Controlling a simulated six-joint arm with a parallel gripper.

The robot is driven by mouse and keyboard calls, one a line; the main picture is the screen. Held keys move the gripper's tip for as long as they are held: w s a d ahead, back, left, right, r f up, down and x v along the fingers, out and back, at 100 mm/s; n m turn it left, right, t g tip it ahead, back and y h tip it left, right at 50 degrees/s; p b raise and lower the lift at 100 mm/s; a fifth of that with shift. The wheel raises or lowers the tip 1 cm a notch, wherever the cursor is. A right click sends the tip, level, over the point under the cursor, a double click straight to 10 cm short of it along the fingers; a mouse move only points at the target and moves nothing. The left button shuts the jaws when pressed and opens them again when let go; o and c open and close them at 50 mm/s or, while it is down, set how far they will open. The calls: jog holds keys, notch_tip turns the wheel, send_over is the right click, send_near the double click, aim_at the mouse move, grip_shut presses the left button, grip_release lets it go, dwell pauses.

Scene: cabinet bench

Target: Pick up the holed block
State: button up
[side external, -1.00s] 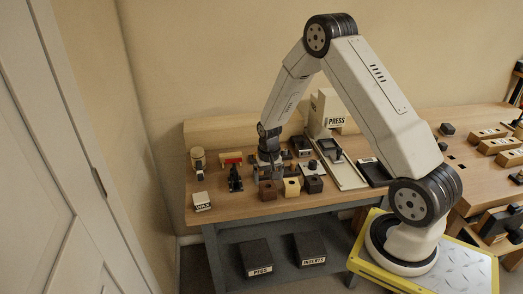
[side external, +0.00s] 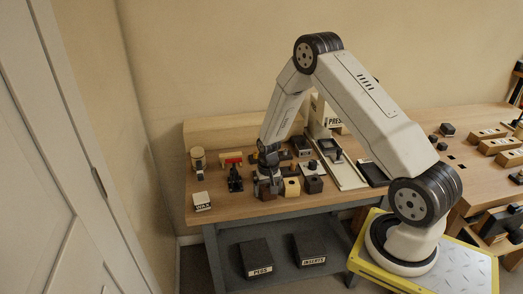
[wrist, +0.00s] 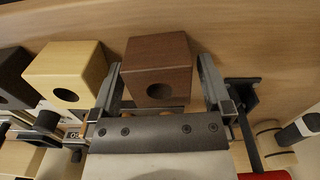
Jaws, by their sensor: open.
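Three blocks with round holes stand in a row near the front of the bench. The dark brown block (wrist: 158,58) sits between the two fingers of my gripper (wrist: 160,72) in the wrist view. My gripper is open, with a finger on each side of this block. In the side view, my gripper (side external: 268,181) is down at the brown block (side external: 265,195) and partly hides it. The pale yellow block (wrist: 72,68) stands just left of my left finger in the wrist view. A near-black block (wrist: 14,75) is farther left, cut by the frame edge.
A black fixture (side external: 235,181) and a white WAX box (side external: 202,201) are left of my gripper in the side view. A white rail (side external: 344,170) and a dark tray (side external: 374,174) lie to the right. The bench's front strip is clear.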

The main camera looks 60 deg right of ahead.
dwell(0.4)
jog(key=c, duration=1.2)
jog(key=shift+o, duration=0.2)
jog(key=shift+r, duration=0.15)
jog(key=shift+r, duration=0.75)
jog(key=s+a+r, duration=0.4)
jog(key=s+r, duration=0.7)
jog(key=s, duration=0.2)
jog(key=shift+s+a+r, duration=0.15)
jog(key=shift+r, duration=0.1)
